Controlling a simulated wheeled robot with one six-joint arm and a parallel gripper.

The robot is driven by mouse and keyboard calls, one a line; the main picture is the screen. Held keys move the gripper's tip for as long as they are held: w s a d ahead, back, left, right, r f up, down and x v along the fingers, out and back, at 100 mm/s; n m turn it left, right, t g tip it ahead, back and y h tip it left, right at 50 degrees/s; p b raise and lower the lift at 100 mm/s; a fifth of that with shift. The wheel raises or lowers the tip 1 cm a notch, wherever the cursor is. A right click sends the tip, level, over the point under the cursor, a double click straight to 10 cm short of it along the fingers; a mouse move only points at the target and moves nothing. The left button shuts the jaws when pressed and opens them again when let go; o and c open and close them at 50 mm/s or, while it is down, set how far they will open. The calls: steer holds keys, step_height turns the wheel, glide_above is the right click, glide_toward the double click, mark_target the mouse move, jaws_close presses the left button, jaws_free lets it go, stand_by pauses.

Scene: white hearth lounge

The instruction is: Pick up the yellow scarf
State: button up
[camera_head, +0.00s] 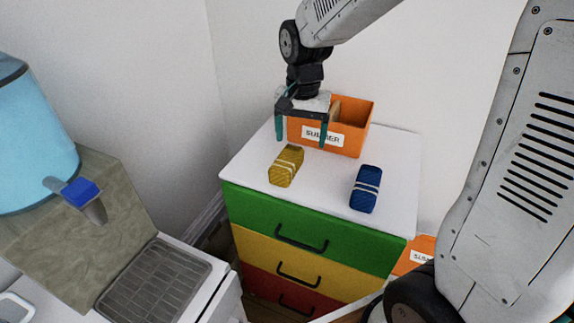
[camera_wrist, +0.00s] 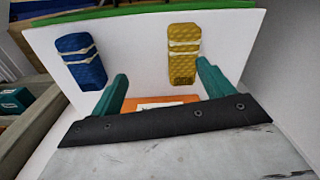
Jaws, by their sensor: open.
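The yellow scarf (camera_head: 287,166) is a folded bundle with pale bands. It lies on the white top of the drawer cabinet (camera_head: 318,188), left of a blue bundle. My gripper (camera_head: 301,140) is open and empty above the cabinet top, in front of the orange box and behind the scarf. In the wrist view the yellow scarf (camera_wrist: 184,55) lies beyond the fingertips, nearer the right finger. My gripper (camera_wrist: 160,80) touches nothing that I can see.
A similar blue bundle (camera_head: 366,188) lies to the right; it also shows in the wrist view (camera_wrist: 81,61). An orange labelled box (camera_head: 352,137) stands at the back of the top. A water dispenser (camera_head: 70,190) stands at left. The white top between the bundles is clear.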

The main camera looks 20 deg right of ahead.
steer(key=m, duration=0.2)
glide_above(287, 158)
steer(key=f, duration=0.5)
steer(key=shift+s+d+f, duration=0.15)
steer(key=shift+s+f, duration=0.1)
steer(key=shift+f, duration=0.1)
steer(key=f, duration=0.8)
steer(key=shift+w, duration=0.35)
steer(key=shift+r, duration=0.1)
steer(key=c, duration=1.1)
